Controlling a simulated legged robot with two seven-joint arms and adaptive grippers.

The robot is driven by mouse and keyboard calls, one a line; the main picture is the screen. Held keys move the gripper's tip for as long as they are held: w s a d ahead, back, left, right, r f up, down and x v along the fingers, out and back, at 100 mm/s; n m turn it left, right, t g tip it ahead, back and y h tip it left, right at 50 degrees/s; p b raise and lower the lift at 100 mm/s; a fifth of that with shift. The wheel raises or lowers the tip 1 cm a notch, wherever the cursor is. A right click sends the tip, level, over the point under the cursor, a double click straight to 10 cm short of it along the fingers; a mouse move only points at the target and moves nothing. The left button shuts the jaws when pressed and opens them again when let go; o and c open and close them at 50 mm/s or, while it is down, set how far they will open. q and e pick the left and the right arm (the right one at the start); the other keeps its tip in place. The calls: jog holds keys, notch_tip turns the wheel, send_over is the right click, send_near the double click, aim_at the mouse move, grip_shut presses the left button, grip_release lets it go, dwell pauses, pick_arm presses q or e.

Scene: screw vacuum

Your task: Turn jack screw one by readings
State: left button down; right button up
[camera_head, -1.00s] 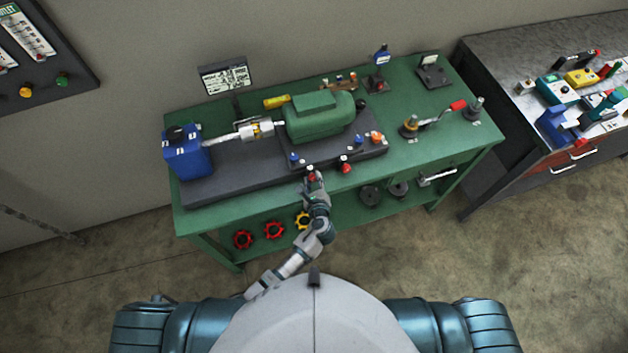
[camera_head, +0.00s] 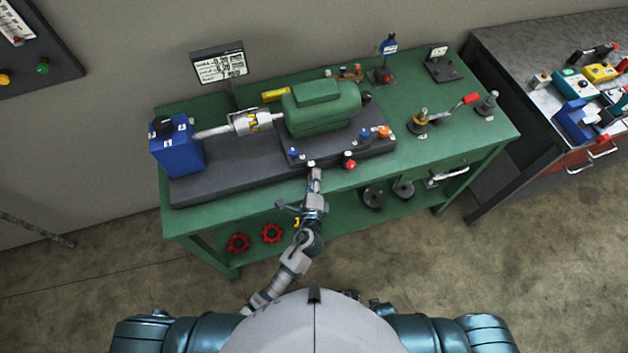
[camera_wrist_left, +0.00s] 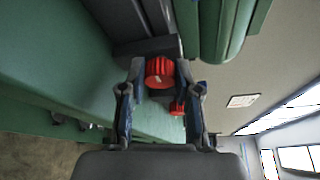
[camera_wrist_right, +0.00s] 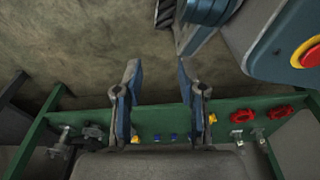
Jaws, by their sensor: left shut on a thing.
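My left gripper (camera_head: 313,172) reaches the front edge of the black base plate under the motor. In the left wrist view its fingers (camera_wrist_left: 160,90) are shut on a ribbed red knob (camera_wrist_left: 160,72), a jack screw head. A second red knob (camera_wrist_left: 177,107) shows just beyond it; in the head view a red knob (camera_head: 349,164) stands to the right of the gripper. The green motor (camera_head: 320,108) sits on the base, coupled by a shaft to a blue block (camera_head: 176,147). A display board (camera_head: 220,66) stands behind; its text is too small to read. My right gripper (camera_wrist_right: 157,100) is open and empty.
Blue knobs (camera_head: 293,152) and an orange knob (camera_head: 382,131) stand on the base. A crank with a red handle (camera_head: 470,99) is at the table's right. Red handwheels (camera_head: 238,243) lie on the lower shelf. A grey tool bench (camera_head: 500,60) stands to the right.

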pick_arm(q)
jog(key=f+n+b, duration=0.1)
jog(key=n+b, duration=0.1)
jog(key=b, duration=0.2)
jog(key=shift+s+f+t, duration=0.1)
jog(key=shift+f+t, duration=0.15)
jog(key=shift+t, duration=0.15)
jog(key=n+b, duration=0.1)
jog(key=b, duration=0.2)
jog(key=shift+r+n+t+h, duration=0.1)
jog(key=shift+n+t+h, duration=0.3)
jog(key=shift+r, duration=0.1)
pick_arm(e)
jog(key=w+r, duration=0.3)
jog(key=r, duration=0.7)
jog(key=w+r, duration=0.3)
jog(key=r, duration=0.7)
jog(key=shift+w+a+t, duration=0.35)
jog(key=shift+a+t, duration=0.05)
jog(key=shift+f, duration=0.1)
pick_arm(q)
jog(key=c, duration=0.8)
grip_release()
jog(key=shift+r, duration=0.15)
jog(key=shift+r, duration=0.15)
jog(key=s, duration=1.1)
jog(key=shift+s+a+f, duration=0.3)
jog(key=shift+s+a, duration=0.1)
